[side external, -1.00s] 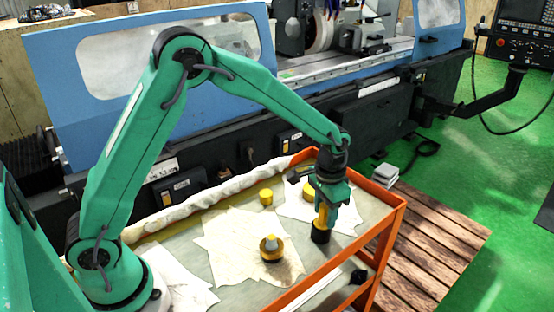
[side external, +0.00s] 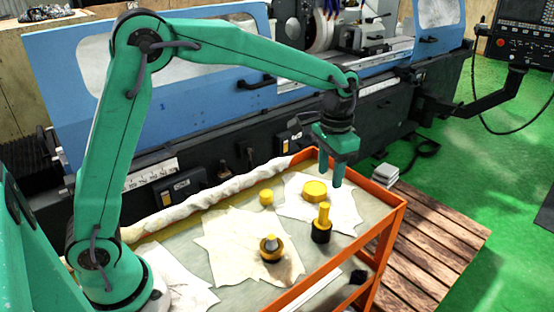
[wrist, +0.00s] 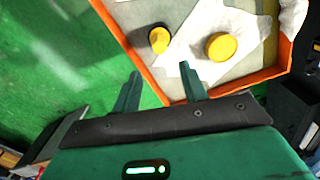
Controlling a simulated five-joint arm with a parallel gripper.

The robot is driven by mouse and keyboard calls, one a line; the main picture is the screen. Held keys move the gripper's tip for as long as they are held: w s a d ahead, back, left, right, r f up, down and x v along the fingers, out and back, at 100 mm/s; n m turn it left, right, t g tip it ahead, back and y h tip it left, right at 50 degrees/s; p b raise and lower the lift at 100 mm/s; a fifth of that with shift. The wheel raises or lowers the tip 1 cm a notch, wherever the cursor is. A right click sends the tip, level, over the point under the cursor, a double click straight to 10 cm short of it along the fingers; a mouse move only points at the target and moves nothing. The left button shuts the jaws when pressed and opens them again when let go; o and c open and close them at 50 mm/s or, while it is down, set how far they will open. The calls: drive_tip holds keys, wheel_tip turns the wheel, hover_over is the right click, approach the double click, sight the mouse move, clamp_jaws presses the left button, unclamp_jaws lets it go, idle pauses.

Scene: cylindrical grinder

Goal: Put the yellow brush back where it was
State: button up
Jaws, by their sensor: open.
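The yellow brush (side external: 321,223), with a yellow handle and a black lower end, stands upright on the orange-edged cart top near its right long edge. In the wrist view the brush (wrist: 159,38) shows from above, just beyond my fingertips. My gripper (side external: 331,181) is open and empty. It hangs above the brush and slightly to its right in the side view, clear of the handle top. In the wrist view both fingers of my gripper (wrist: 160,69) are spread with nothing between them.
A flat yellow disc (side external: 315,190) lies on a pale cloth behind the brush; a small yellow cylinder (side external: 266,198) stands to its left. The cart's orange rim (side external: 392,207) is raised. The blue grinder (side external: 160,70) stands behind.

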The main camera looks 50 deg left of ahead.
drive_tip(key=shift+r, duration=0.3)
idle(0.5)
drive_tip(key=s+a+r+n+t, duration=0.1)
drive_tip(key=s+a+r, duration=0.25)
drive_tip(key=s, duration=0.25)
drive_tip(key=s+a+r+n+t, duration=0.1)
drive_tip(key=s+a+r+t, duration=0.1)
drive_tip(key=s+a+r, duration=0.3)
drive_tip(key=s+a+f+n+t, duration=0.1)
drive_tip(key=s+a+f+t, duration=0.1)
drive_tip(key=s, duration=1.1)
drive_tip(key=shift+f+t, duration=0.3)
drive_tip(key=shift+f, duration=0.05)
